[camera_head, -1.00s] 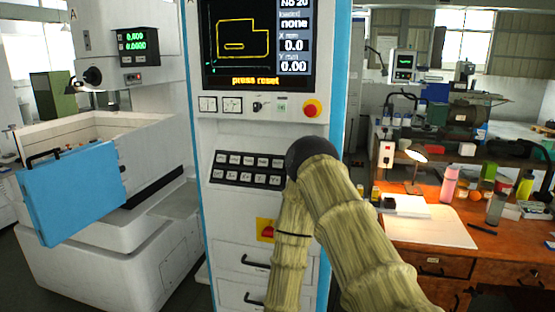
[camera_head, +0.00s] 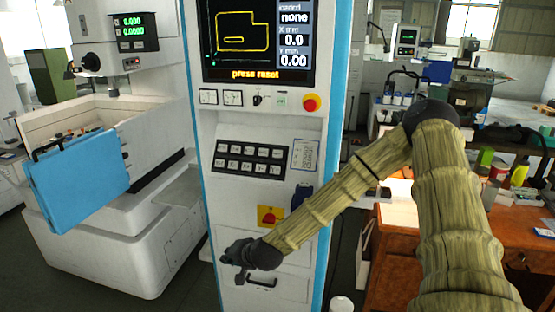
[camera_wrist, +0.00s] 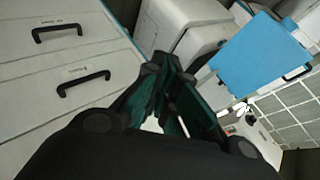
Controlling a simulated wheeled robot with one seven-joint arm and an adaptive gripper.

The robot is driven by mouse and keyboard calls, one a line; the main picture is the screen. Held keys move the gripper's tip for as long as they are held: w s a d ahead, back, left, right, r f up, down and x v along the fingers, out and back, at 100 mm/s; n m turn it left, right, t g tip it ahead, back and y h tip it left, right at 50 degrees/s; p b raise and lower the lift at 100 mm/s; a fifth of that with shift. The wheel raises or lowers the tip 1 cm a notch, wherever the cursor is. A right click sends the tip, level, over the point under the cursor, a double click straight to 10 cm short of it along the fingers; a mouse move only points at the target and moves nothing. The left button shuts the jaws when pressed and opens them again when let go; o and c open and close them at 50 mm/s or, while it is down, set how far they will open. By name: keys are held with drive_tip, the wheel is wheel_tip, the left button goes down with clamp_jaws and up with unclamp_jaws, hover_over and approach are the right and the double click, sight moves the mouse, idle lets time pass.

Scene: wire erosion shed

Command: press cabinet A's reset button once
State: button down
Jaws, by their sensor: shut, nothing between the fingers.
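The control cabinet (camera_head: 205,165) stands upright in the middle of the head view, white with blue edges. Its screen (camera_head: 250,40) reads "press reset" in yellow. The labels are too small to read, so I cannot tell which control is reset. My gripper (camera_head: 236,258) is shut and empty, low in front of the cabinet's drawers, well below that row. Its fingers also show in the wrist view (camera_wrist: 168,82).
A black keypad (camera_head: 250,158) and a red-and-yellow switch (camera_head: 270,216) sit above my gripper. A machine with a blue panel (camera_head: 80,185) stands at left. A cluttered wooden bench (camera_head: 400,245) is at right, behind my arm. Drawer handles (camera_wrist: 83,84) project from the cabinet front.

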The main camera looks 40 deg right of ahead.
sight(278, 154)
drive_tip(key=w+d+r+m+t+h+p, duration=0.1)
drive_tip(key=w+d+r+m+p, duration=0.1)
drive_tip(key=d+r, duration=0.5)
drive_tip(key=w+d+r+m+t+h+p, duration=0.1)
drive_tip(key=d+r, duration=0.5)
drive_tip(key=r, duration=0.6)
drive_tip(key=w+d+r+m+t+h+p, duration=0.1)
drive_tip(key=w+d+r+m+t+p, duration=0.2)
drive_tip(key=d+r, duration=0.4)
wheel_tip(278, 154, up, 3)
drive_tip(key=shift+w+d+r+m, duration=0.1)
drive_tip(key=shift+w+d+m, duration=0.3)
drive_tip(key=shift+w, duration=0.6)
drive_tip(key=shift+a, duration=0.1)
drive_tip(key=shift+w+d+f+b, duration=1.2)
drive_tip(key=shift+d+f+b, duration=0.05)
drive_tip(key=shift+d+f, duration=0.1)
drive_tip(key=shift+w+d+f+b, duration=1.15)
drive_tip(key=shift+d+f+b, duration=0.1)
drive_tip(key=shift+d+f, duration=0.1)
drive_tip(key=shift+w+d+f+b, duration=0.15)
drive_tip(key=shift+w+d+b, duration=0.05)
drive_tip(key=shift+b, duration=0.1)
